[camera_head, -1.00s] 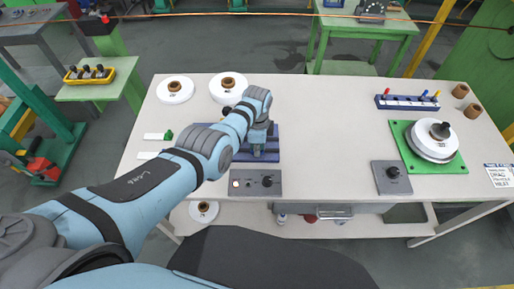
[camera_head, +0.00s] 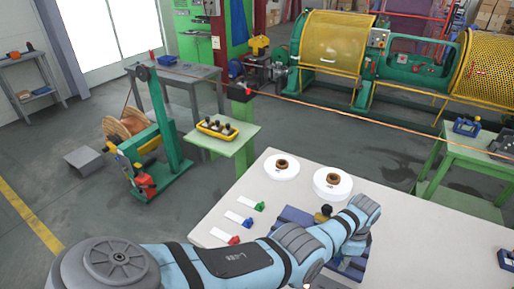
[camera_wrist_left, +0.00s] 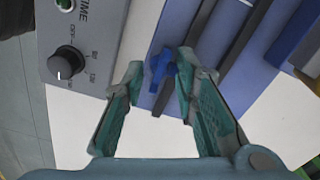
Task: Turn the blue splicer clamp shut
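The blue splicer (camera_head: 292,215) sits on the near left part of the white table, partly hidden by my left arm. Its blue clamp handle (camera_wrist_left: 162,66) shows in the left wrist view, between the tips of my left gripper (camera_wrist_left: 160,76). The fingers with teal pads are spread, and the handle lies close to the right fingertip; I cannot tell if they touch. In the head view my left gripper (camera_head: 346,254) points down over the splicer, and the clamp is hidden there. My right gripper is not in view.
A grey control box (camera_wrist_left: 105,25) with a dark knob lies left of the gripper in the wrist view. White spools (camera_head: 333,184) and small tags with green and red clips (camera_head: 234,240) lie on the table (camera_head: 420,235). A yellow tray (camera_head: 217,130) stands on a green side table.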

